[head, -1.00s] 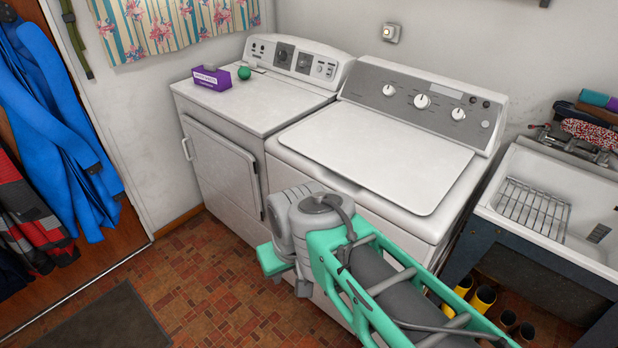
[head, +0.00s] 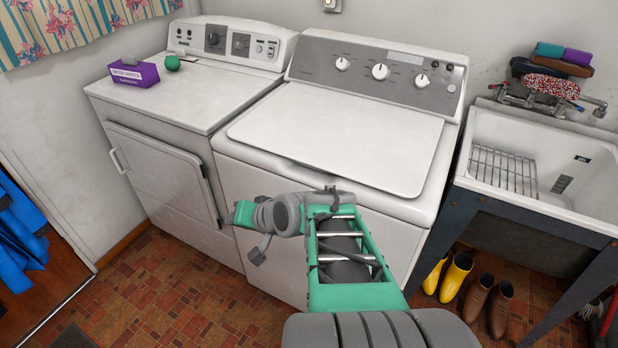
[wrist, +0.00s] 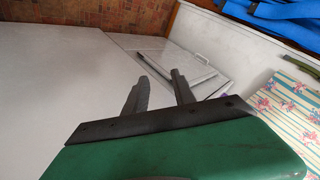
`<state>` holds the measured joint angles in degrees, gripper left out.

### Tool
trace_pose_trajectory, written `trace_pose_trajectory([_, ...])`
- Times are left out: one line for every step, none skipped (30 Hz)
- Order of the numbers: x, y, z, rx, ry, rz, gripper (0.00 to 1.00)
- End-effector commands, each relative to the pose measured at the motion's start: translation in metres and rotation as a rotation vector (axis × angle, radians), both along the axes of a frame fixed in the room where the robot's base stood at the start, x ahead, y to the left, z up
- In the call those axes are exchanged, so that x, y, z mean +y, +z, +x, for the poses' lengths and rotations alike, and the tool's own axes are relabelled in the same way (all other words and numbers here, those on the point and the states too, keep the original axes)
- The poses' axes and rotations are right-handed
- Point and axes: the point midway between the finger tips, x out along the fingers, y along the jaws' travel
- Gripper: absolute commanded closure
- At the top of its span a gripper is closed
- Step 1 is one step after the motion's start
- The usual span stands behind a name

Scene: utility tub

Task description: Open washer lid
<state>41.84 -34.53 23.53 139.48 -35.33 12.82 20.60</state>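The washer (head: 233,160) is the white top-loader in the middle of the head view, with a grey control panel and three white knobs. Its flat white lid (head: 345,137) lies shut, with its front edge toward me. My gripper (head: 234,214) is in front of the washer, below the lid's front left corner and apart from the lid; its fingers are hard to make out there. In the wrist view my gripper (wrist: 158,76) shows two dark fingers spread apart with nothing between them, pointing toward the dryer's front.
The white dryer (head: 155,150) stands left of the washer, its door (wrist: 205,75) shut. A purple box (head: 133,75) and green ball (head: 172,63) sit on it. A sink (head: 535,175) stands right, with boots (head: 455,277) beneath. Tiled floor (head: 165,290) is clear in front of the dryer.

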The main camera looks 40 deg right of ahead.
Motion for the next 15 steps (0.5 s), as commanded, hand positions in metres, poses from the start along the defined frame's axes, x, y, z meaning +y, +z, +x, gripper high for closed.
trace_pose_trajectory([-0.032, -0.02, 0.002, -0.102, -0.145, 0.098, 0.69])
trace_pose_trajectory([-0.05, -0.018, 0.003, -0.175, -0.226, 0.159, 0.69])
trace_pose_trajectory([-0.073, -0.015, 0.002, -0.275, -0.331, 0.238, 0.69])
trace_pose_trajectory([-0.091, -0.01, -0.002, -0.35, -0.405, 0.295, 0.69])
trace_pose_trajectory([-0.109, -0.005, -0.007, -0.425, -0.476, 0.346, 0.69])
trace_pose_trajectory([-0.131, 0.002, -0.017, -0.52, -0.562, 0.407, 0.69])
trace_pose_trajectory([-0.147, 0.008, -0.025, -0.586, -0.618, 0.447, 0.69])
trace_pose_trajectory([-0.159, 0.013, -0.033, -0.645, -0.664, 0.481, 0.69])
trace_pose_trajectory([-0.173, 0.02, -0.043, -0.709, -0.714, 0.516, 0.69])
trace_pose_trajectory([-0.18, 0.024, -0.049, -0.746, -0.74, 0.536, 0.69])
trace_pose_trajectory([-0.185, 0.027, -0.053, -0.774, -0.76, 0.551, 0.69])
trace_pose_trajectory([-0.19, 0.031, -0.057, -0.8, -0.776, 0.564, 0.69])
trace_pose_trajectory([-0.193, 0.033, -0.059, -0.813, -0.784, 0.571, 0.69])
trace_pose_trajectory([-0.194, 0.035, -0.058, -0.82, -0.787, 0.575, 0.69])
trace_pose_trajectory([-0.196, 0.036, -0.056, -0.823, -0.787, 0.577, 0.69])
